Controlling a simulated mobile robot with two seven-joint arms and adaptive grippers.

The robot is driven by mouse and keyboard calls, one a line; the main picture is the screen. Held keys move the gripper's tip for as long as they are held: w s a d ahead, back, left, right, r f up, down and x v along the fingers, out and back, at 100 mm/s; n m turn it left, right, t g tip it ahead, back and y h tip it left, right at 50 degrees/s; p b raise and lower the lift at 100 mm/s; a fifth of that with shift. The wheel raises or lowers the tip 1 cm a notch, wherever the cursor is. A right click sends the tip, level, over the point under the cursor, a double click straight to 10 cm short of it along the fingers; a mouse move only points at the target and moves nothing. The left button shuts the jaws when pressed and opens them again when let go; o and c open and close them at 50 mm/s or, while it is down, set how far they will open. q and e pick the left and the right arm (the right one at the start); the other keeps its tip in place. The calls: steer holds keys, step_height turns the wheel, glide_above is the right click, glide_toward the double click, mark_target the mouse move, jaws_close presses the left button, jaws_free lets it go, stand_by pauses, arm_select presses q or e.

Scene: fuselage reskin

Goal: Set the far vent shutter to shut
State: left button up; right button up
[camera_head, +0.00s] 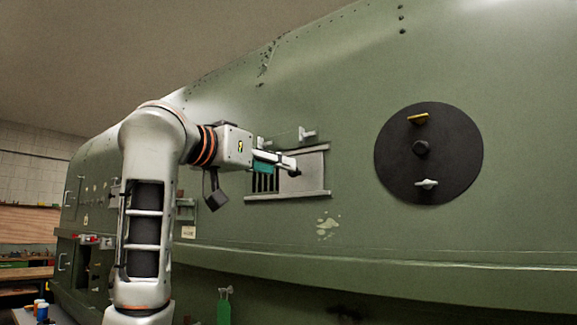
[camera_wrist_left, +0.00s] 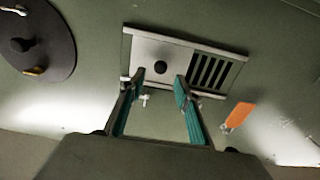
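The vent shutter is a pale grey sliding plate (camera_head: 310,168) in a railed frame on the green fuselage wall. Dark slats (camera_head: 263,183) show uncovered at its left, partly behind my gripper. In the left wrist view the plate (camera_wrist_left: 145,52) has a round black knob (camera_wrist_left: 160,67), and the bare slats (camera_wrist_left: 210,72) are at its right. My left gripper (camera_head: 292,165) is in front of the shutter. In the wrist view its teal-padded fingers (camera_wrist_left: 160,84) are apart and empty, with the knob showing between and beyond their tips. I cannot tell whether they touch it. My right gripper is not in view.
A black disc (camera_head: 400,155) with a yellow handle, a dark knob and a white handle is on the wall at right. A small white T-shaped fitting (camera_head: 307,134) sits above the vent. An orange tag (camera_wrist_left: 239,116) shows beside the vent. A bench stands far left.

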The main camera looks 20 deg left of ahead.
mark_target(296, 172)
arm_select(q)
steer(key=p+x, duration=0.1)
steer(key=x, duration=0.3)
steer(key=shift+w+d, duration=0.1)
steer(key=shift+w, duration=0.15)
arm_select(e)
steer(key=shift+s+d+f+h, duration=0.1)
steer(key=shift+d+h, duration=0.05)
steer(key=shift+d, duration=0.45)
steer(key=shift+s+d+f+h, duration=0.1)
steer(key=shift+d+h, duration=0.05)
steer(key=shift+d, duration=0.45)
arm_select(q)
steer(key=shift+c, duration=0.3)
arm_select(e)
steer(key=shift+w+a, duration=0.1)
